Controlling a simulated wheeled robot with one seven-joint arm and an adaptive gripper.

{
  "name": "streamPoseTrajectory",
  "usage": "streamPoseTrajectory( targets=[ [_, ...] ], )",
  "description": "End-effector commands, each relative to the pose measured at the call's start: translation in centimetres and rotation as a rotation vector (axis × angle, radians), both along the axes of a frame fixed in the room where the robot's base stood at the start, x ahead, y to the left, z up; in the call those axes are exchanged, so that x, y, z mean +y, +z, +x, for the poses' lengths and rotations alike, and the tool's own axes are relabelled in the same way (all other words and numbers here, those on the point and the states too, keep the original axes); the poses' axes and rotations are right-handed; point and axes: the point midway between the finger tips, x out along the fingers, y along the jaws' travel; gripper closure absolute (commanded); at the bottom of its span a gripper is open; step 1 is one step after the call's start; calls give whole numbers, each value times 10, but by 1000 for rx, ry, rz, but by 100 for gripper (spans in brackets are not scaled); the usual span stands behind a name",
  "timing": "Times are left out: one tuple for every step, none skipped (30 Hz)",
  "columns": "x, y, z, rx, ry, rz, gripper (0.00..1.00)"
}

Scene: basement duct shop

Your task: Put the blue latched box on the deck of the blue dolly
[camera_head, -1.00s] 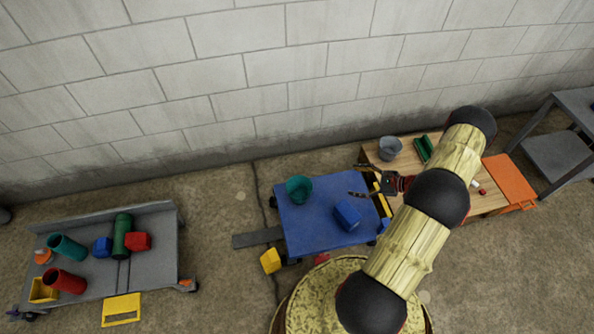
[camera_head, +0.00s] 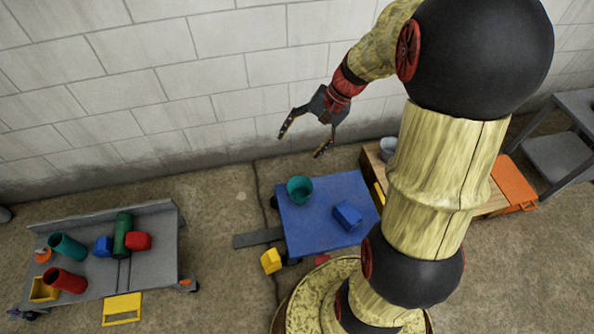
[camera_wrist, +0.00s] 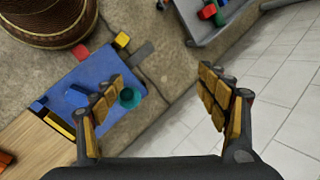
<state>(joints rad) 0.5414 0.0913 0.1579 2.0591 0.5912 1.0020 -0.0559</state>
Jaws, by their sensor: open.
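A blue box (camera_head: 347,215) rests on the deck of the blue dolly (camera_head: 312,233), towards its right side. Its latch is too small to make out. The box (camera_wrist: 76,96) and the dolly deck (camera_wrist: 92,72) also show in the wrist view. My gripper (camera_head: 300,145) is open and empty, raised in front of the wall, above and apart from the dolly. Its two fingers (camera_wrist: 161,76) are spread wide in the wrist view, with nothing between them. A second, smaller blue box (camera_head: 103,246) lies on the grey cart at the left.
A teal cup (camera_head: 299,189) stands on the dolly deck near its far left corner. A yellow block (camera_head: 271,261) is beside the dolly's near left corner. A grey cart (camera_head: 150,268) with several objects stands left. A wooden bench with a grey bucket (camera_head: 388,148) is right.

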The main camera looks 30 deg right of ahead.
Motion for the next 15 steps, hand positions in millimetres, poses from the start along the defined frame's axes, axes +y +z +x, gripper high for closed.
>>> streamPoseTrajectory(
  targets=[
    [15, 15, -8, -22, 53, -43, 25],
    [22, 23, -13, -33, 81, -68, 25],
    [30, 33, -20, -49, 120, -103, 25],
    [37, 39, -25, -61, 149, -128, 25],
    [43, 46, -31, -73, 177, -153, 25],
    [51, 55, -39, -91, 214, -188, 25],
    [57, 61, -45, -105, 241, -213, 25],
    [62, 67, -51, -119, 268, -239, 25],
    [69, 75, -59, -139, 302, -273, 25],
    [74, 80, -65, -154, 328, -297, 25],
    [78, 85, -72, -168, 354, -323, 25],
    [83, 92, -80, -190, 387, -356, 25],
    [88, 96, -87, -207, 412, -381, 25],
    [91, 101, -93, -225, 435, -406, 25],
    [95, 106, -102, -248, 467, -439, 25]
  ],
)
